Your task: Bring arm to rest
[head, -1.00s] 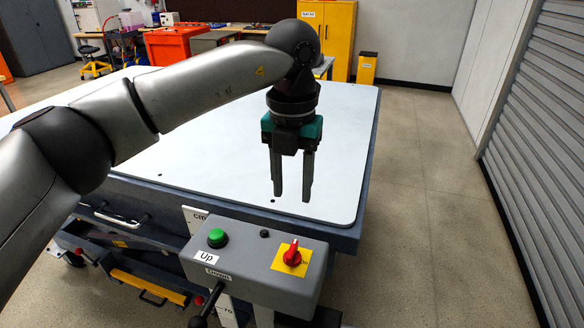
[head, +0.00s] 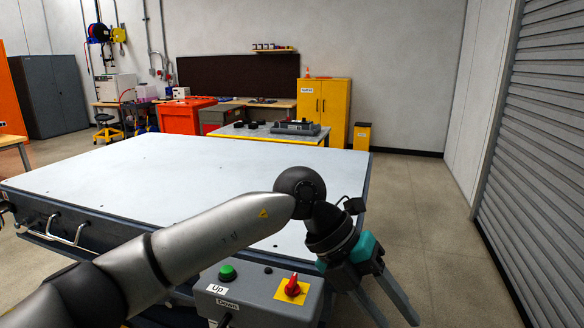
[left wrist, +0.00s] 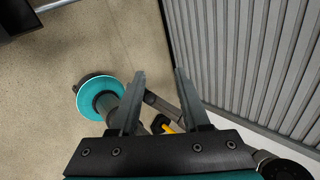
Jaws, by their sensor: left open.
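My left arm comes in from the left in the head view. Its left gripper (head: 392,300) hangs beyond the right front corner of the white-topped lift table (head: 150,180), to the right of the grey control box (head: 258,293). The fingers point down and to the right. In the left wrist view the two fingers (left wrist: 159,85) stand apart with nothing held between them. My right gripper shows in neither view.
The control box carries a green button (head: 227,273) and a red knob (head: 292,287) close to my gripper. A ribbed grey shutter (head: 535,150) stands on the right. Floor (head: 425,220) between table and shutter is clear. A yellow cabinet (head: 324,112) stands behind.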

